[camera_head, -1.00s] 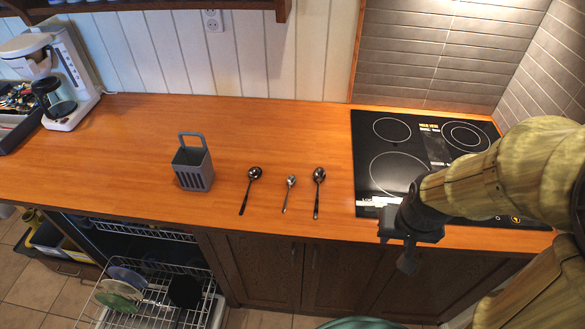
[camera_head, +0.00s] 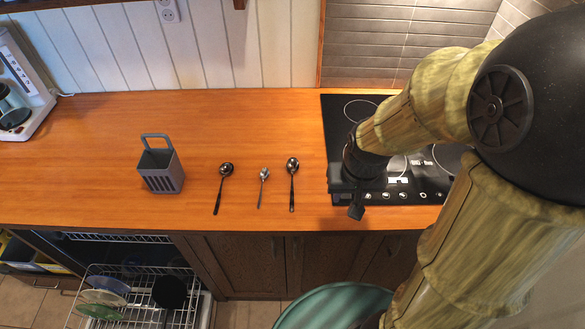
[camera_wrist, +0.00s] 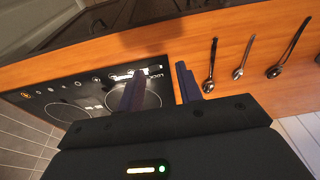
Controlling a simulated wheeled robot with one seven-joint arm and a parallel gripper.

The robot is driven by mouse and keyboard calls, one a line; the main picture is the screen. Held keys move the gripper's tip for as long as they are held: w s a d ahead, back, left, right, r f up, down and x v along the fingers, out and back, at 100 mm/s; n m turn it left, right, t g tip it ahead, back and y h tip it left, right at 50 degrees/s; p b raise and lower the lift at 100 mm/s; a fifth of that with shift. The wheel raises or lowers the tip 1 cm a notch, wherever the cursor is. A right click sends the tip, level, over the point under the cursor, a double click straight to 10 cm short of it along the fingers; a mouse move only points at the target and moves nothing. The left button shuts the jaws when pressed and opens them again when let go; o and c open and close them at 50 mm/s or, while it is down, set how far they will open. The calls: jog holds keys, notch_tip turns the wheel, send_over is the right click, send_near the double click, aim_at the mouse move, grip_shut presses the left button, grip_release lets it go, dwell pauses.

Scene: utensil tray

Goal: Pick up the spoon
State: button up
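Three dark metal spoons lie apart on the orange wooden counter in the head view: a left spoon (camera_head: 222,187), a smaller middle spoon (camera_head: 263,187) and a right spoon (camera_head: 292,183). Their bowls point to the wall and their handles to the front edge. The wrist view shows spoons too, the nearest one (camera_wrist: 212,66) right of my fingers. My gripper (camera_head: 356,207) hangs over the cooktop's front left part, right of the spoons. In the wrist view my gripper (camera_wrist: 158,85) has its two fingers apart with nothing held between them.
A grey slotted utensil holder (camera_head: 162,172) stands left of the spoons. The black cooktop (camera_head: 345,110) is under my arm at the right. A coffee maker (camera_head: 22,85) stands far left. An open dishwasher rack (camera_head: 125,300) is below the counter. The counter around the spoons is clear.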

jog(key=w+a+r+g+p, duration=0.1)
jog(key=w+a+r+p, duration=0.1)
jog(key=w+a, duration=0.3)
jog(key=w+a+r+m+g+p, duration=0.1)
jog(key=w+a+r+p, duration=0.1)
jog(key=w+a, duration=0.3)
jog(key=a+p, duration=0.1)
jog(key=a, duration=0.2)
jog(key=shift+w+r+h, duration=0.3)
jog(key=shift+w+r, duration=0.05)
jog(key=shift+w, duration=0.05)
jog(key=p, duration=0.3)
send_over(292, 196)
jog(key=f, duration=1.2)
jog(key=shift+w+a+f, duration=0.15)
jog(key=shift+a, duration=0.1)
jog(key=shift+d+f+p, duration=0.2)
jog(key=shift+f+p, duration=0.75)
jog(key=shift+f, duration=1.6)
